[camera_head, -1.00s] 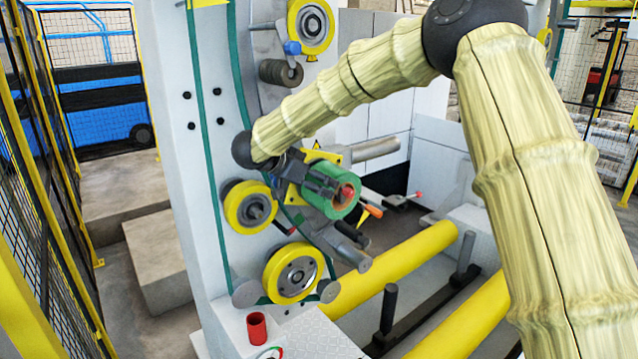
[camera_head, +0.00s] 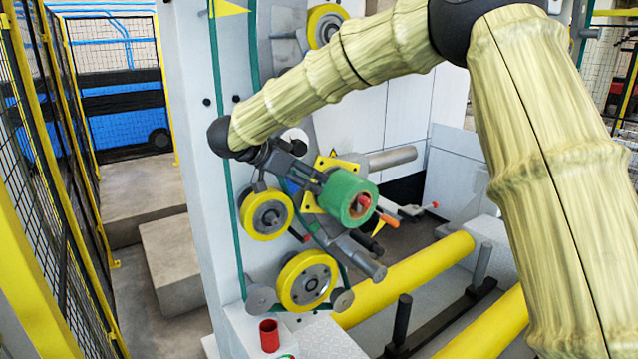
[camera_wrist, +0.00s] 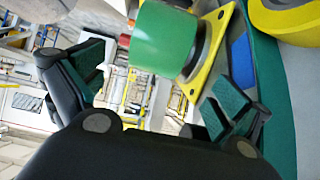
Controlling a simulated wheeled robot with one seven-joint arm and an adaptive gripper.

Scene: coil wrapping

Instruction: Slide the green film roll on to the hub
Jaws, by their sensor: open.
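The green film roll (camera_head: 345,194) sits around the hub, whose red end (camera_head: 362,202) shows in the roll's bore in the head view. The hub stands out from a yellow plate (camera_head: 326,163). My gripper (camera_head: 308,178) is to the left of the roll in the head view. In the wrist view the roll (camera_wrist: 164,36) is at the top middle, beyond the spread fingers of my gripper (camera_wrist: 160,85), and the yellow plate (camera_wrist: 212,50) is behind it. The gripper is open and apart from the roll. How far the roll sits along the hub is hard to tell.
Yellow-rimmed wheels (camera_head: 266,215) and (camera_head: 306,281) stand close to my gripper on the white machine panel. An orange-tipped handle (camera_head: 388,220) and a grey bar (camera_head: 392,158) stick out beside the roll. A red cup (camera_head: 269,336) stands below. Yellow rollers (camera_head: 420,277) lie to the lower right.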

